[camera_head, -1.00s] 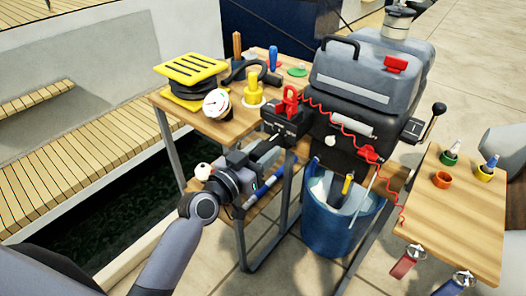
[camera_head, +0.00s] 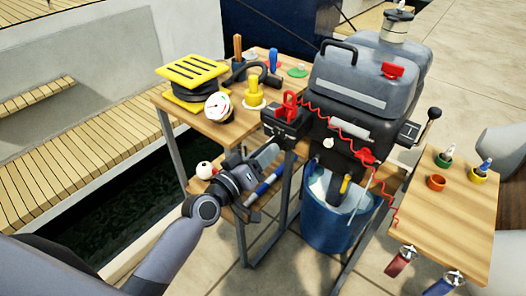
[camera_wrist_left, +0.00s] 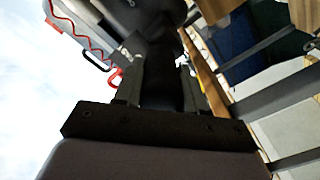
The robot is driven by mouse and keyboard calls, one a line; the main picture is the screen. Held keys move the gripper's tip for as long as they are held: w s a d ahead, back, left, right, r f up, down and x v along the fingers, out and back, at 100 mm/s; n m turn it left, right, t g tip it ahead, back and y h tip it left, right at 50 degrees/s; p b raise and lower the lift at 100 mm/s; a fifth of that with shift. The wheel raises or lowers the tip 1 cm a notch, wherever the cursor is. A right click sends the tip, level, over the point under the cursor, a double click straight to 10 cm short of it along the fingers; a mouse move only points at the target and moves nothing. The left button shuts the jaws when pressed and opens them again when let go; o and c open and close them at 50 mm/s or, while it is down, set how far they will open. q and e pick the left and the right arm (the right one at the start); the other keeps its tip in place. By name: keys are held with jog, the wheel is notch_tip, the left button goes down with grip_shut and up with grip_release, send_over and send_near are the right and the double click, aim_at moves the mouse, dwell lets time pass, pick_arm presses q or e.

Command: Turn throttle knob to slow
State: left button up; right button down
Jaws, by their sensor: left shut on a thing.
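The throttle knob is a black cylindrical grip (camera_wrist_left: 160,82), seen between my left fingers in the left wrist view. It sits on the arm that sticks out to the left of the dark outboard motor (camera_head: 345,145). My left gripper (camera_head: 267,157) reaches in from the lower left and is shut on this knob. In the head view a light grey finger covers most of the knob. In the left wrist view the gripper (camera_wrist_left: 157,75) has one finger on each side of it. Any slow marking is hidden or too small to read. My right gripper is out of view.
A blue bucket (camera_head: 325,225) stands below the motor. A side table (camera_head: 465,215) holds small cups.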

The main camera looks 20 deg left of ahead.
pick_arm(q)
jog(key=shift+n, duration=0.5)
jog(key=o, duration=1)
jog(key=shift+o, duration=0.2)
jog(key=v, duration=0.7)
jog(key=shift+r, duration=0.1)
jog(key=s+a+f+m+g+y+p, duration=0.1)
jog(key=s+f+m+g+y+p, duration=0.1)
jog(key=s, duration=0.6)
jog(key=s+a+f+m+g+y+p, duration=0.1)
jog(key=s+f+m+g+p, duration=0.3)
jog(key=s+f, duration=0.4)
jog(key=s+m+y+p, duration=0.1)
jog(key=p, duration=0.1)
jog(key=shift+s+f+g+p, duration=0.2)
jog(key=shift+f+g+p, duration=0.05)
jog(key=shift+g+p, duration=0.1)
